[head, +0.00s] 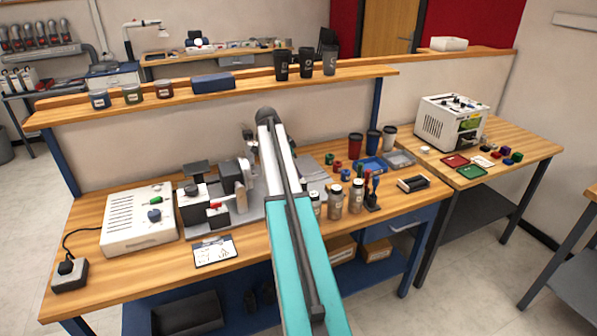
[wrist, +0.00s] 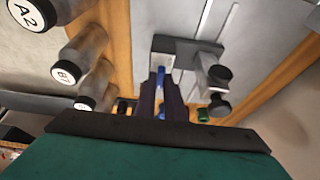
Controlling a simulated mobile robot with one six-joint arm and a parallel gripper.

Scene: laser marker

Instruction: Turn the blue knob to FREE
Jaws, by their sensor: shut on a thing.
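My gripper (wrist: 161,82) shows in the wrist view as two dark fingers, shut on a narrow blue part, the blue knob (wrist: 161,76), at a grey block (wrist: 185,48). Any lettering by the knob, such as FREE, is not legible, so I cannot tell how far it is turned. In the head view my own arm covers the middle of the bench, and my gripper and this blue part are hidden behind it.
Labelled jars (wrist: 68,73) stand left of my gripper in the wrist view. Two black knobs (wrist: 219,76) are close on its right. In the head view, a grey fixture (head: 222,206) is left of my arm, with bottles (head: 335,202) to its right. Cups stand on the shelf (head: 240,85).

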